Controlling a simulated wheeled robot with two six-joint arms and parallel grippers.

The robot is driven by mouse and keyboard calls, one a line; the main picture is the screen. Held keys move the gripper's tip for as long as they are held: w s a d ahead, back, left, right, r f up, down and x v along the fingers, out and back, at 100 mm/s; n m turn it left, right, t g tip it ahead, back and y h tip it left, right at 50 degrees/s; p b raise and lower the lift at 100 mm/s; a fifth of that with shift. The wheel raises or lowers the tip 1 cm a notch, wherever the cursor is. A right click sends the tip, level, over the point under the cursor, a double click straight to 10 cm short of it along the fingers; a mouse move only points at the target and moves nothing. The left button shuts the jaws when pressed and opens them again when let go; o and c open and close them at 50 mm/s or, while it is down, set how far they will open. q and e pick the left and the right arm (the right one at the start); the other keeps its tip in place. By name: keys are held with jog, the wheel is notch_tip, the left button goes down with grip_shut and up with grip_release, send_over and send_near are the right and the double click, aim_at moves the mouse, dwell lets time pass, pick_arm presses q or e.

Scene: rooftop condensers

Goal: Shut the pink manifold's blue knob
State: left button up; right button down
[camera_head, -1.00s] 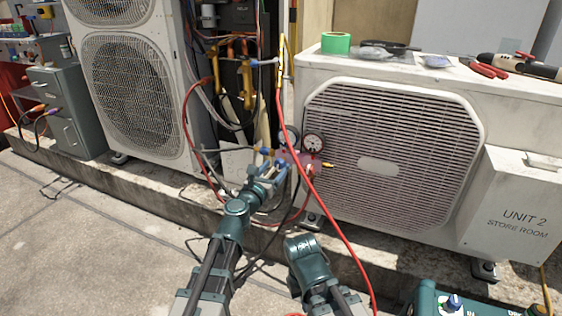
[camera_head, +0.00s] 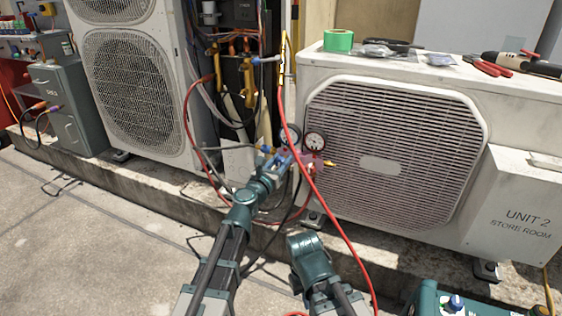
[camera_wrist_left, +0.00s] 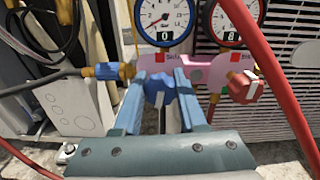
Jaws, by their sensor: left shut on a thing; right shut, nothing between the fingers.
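The pink manifold (camera_wrist_left: 208,75) carries two round gauges and spans the upper middle of the left wrist view; it is small and partly covered in the head view (camera_head: 312,164). Its blue knob (camera_wrist_left: 159,90) faces the left wrist camera. My left gripper (camera_wrist_left: 161,85) is shut on the blue knob, one blue finger on each side of it. The left gripper also shows at the manifold in the head view (camera_head: 282,163). My right gripper (camera_head: 304,242) is low in the head view, apart from the manifold; its fingertips are hidden.
A red knob (camera_wrist_left: 245,87) sits on the manifold's right. A red hose (camera_head: 318,192) hangs close in front, and a grey hose with a blue fitting (camera_wrist_left: 107,71) joins at the left. The white condenser (camera_head: 395,160) stands behind. Open paving (camera_head: 90,235) lies at left.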

pick_arm(q)
grip_shut()
jog(key=shift+d+m, duration=0.1)
jog(key=shift+m, duration=3.4)
jog(key=o, duration=0.9)
grip_release()
jog(key=shift+o, duration=0.2)
